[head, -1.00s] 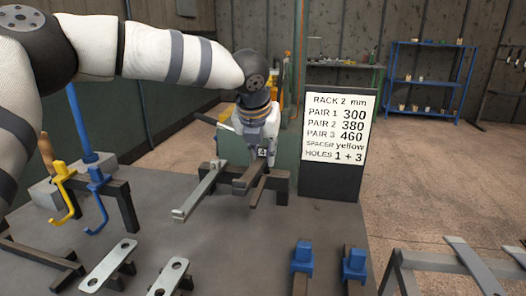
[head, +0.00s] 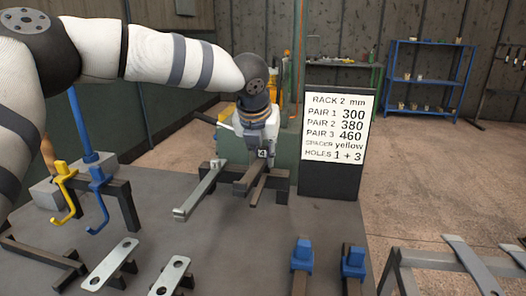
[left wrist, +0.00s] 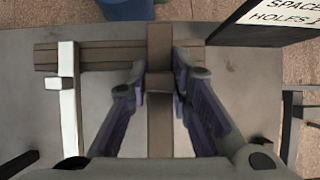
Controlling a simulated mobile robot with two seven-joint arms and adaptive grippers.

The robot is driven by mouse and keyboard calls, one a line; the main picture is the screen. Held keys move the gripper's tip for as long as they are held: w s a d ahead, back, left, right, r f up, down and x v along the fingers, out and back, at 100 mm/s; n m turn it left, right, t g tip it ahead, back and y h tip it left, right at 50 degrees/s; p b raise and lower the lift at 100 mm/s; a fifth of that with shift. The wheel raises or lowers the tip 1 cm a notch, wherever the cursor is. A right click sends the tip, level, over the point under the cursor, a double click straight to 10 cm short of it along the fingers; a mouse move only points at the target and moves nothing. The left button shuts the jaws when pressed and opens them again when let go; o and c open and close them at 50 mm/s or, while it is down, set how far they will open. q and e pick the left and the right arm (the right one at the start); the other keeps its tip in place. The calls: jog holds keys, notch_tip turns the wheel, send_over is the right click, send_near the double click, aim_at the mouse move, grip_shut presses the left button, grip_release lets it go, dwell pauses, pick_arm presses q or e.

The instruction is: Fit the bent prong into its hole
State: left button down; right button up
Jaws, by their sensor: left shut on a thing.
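My left gripper (head: 258,157) is over the dark rack rail (head: 278,181); its fingers (left wrist: 158,82) flank a dark brown prong (left wrist: 160,125) in the left wrist view. The gripper is shut on that prong, which lies across the rail (left wrist: 100,56). In the head view the prong (head: 258,190) points towards me from the rail. I cannot tell which part of it is bent, and its hole is hidden. A pale prong (head: 200,190) sits on the rail to the left and also shows in the left wrist view (left wrist: 69,105). My right gripper is out of view.
A yellow hook (head: 66,190) and a blue hook (head: 97,200) hang at the left. Plates with holes (head: 110,262) and blue-topped posts (head: 302,252) stand in front. A sign board (head: 337,130) rises behind, right of the rail. The table middle (head: 230,250) is mostly clear.

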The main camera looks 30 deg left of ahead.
aim_at(263, 179)
pick_arm(q)
jog(key=shift+f, duration=2.15)
jog(key=c, duration=1.5)
grip_release()
jog(key=shift+o, duration=0.7)
jog(key=shift+f, duration=0.1)
jog(key=v, duration=1.2)
